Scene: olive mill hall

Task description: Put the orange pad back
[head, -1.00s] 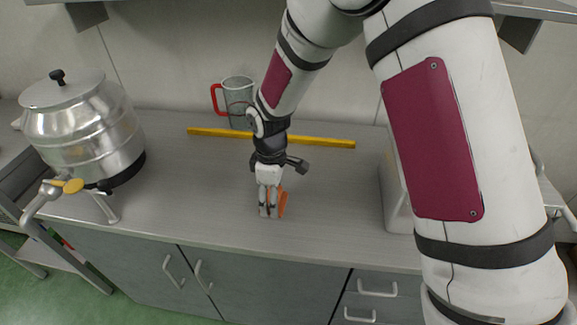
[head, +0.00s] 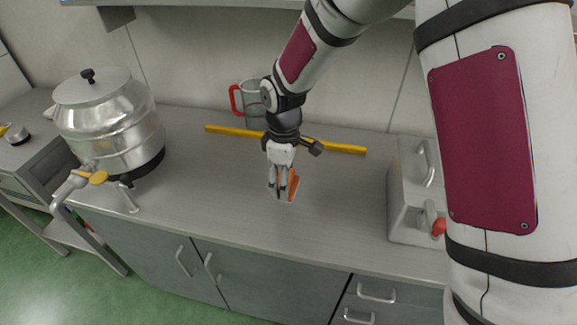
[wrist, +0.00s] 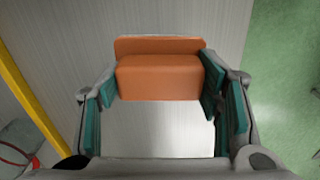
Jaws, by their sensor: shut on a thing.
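The orange pad (head: 294,185) is a small block with a raised lip along one long side. In the wrist view the pad (wrist: 160,77) spans the gap between the teal-lined fingers. My gripper (head: 283,190) is shut on it, fingers pointing down over the middle of the grey worktop (head: 240,205). In the head view the fingers partly hide the pad. I cannot tell whether the pad touches the worktop or hangs just above it.
A yellow bar (head: 345,149) lies behind my gripper, with a clear jug with a red handle (head: 236,98) beyond it. A steel urn (head: 108,125) stands left. A grey metal box (head: 407,195) with a red knob stands right. The worktop in front is clear.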

